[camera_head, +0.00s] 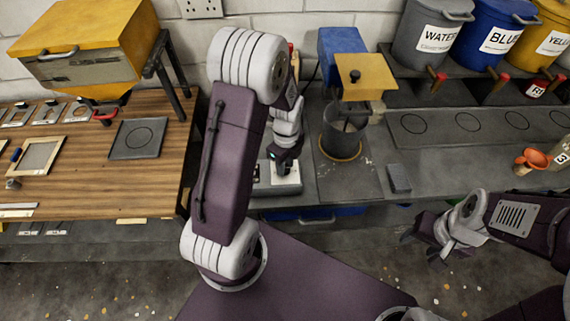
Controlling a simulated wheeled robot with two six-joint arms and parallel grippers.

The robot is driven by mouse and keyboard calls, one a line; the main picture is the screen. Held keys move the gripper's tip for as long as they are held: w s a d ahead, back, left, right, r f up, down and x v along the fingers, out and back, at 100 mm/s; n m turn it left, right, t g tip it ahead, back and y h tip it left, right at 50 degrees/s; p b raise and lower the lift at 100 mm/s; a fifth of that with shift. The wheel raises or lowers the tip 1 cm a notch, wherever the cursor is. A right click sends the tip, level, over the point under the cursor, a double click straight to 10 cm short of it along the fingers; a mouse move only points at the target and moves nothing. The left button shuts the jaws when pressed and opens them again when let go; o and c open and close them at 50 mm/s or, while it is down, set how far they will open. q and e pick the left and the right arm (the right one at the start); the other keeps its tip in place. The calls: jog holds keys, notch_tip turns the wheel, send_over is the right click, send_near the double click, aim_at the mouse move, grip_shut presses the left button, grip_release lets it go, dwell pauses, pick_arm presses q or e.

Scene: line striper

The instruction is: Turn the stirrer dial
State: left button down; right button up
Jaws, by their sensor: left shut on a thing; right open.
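The stirrer stands at the back of the grey bench, with a blue motor housing (342,46), a yellow top plate (368,82) and a dark pot (343,133) under it. A black knob (354,76) stands on the yellow plate; I cannot tell if it is the dial. My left gripper (281,165) points down, left of the pot, over a pale grey box (285,185). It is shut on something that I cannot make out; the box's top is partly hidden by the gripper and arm. My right gripper (418,250) is open and empty, in front of the bench.
A grey block (399,178) lies right of the stirrer. Water (428,36), blue (488,35) and yellow (553,42) containers stand on the back shelf.

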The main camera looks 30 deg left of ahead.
pick_arm(q)
jog(key=n+p, duration=0.1)
jog(key=n, duration=0.8)
jog(key=shift+s+p, duration=0.1)
jog(key=shift+p, duration=0.25)
jog(key=n, duration=0.5)
jog(key=shift+n+p, duration=0.35)
jog(key=shift+n, duration=0.05)
jog(key=n, duration=0.4)
jog(key=shift+n+p, duration=0.3)
jog(key=shift+p, duration=0.1)
jog(key=n+p, duration=0.1)
jog(key=n, duration=0.3)
jog(key=shift+s+n, duration=0.1)
jog(key=shift+n, duration=0.2)
jog(key=n+p, duration=0.1)
jog(key=n, duration=0.2)
jog(key=shift+n+t+p, duration=0.3)
jog(key=n+p, duration=0.2)
jog(key=n, duration=0.2)
jog(key=shift+r, duration=0.1)
jog(key=shift+n+p, duration=1.35)
jog(key=shift+n, duration=0.45)
